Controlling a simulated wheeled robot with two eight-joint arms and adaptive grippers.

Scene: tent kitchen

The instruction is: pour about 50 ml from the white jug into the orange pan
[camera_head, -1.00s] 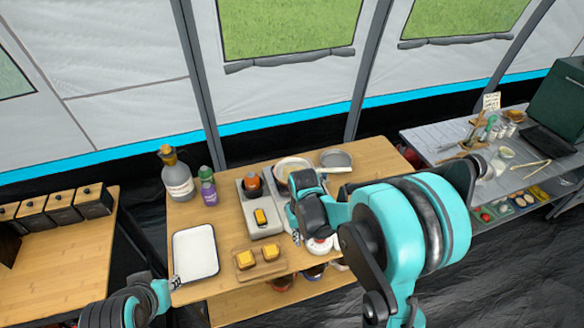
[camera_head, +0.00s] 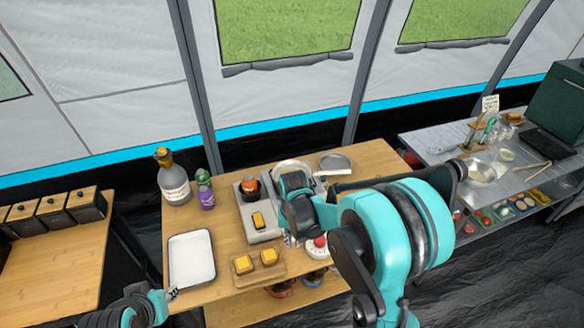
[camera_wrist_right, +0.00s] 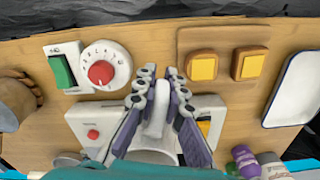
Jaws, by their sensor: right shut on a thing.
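In the right wrist view, my right gripper (camera_wrist_right: 156,92) is shut on the upright handle of the white jug (camera_wrist_right: 152,156); the jug's body is cut off by the frame's lower edge. In the head view, my right gripper (camera_head: 292,238) is over the table's middle and hides most of the jug. A small orange vessel with a dark top, likely the orange pan (camera_head: 250,188), sits on the grey stove (camera_head: 264,234), left of this gripper and apart from it. The jug's contents are hidden. My left gripper (camera_head: 173,293) is by the tray's front corner, too small to read.
A white tray (camera_head: 191,260), a board with two yellow-topped pieces (camera_head: 243,264), a large bottle (camera_head: 174,183) and a purple bottle (camera_head: 206,194) stand on the left. A dial device (camera_head: 317,247) is close to my right gripper. A grey pan (camera_head: 335,163) lies behind.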

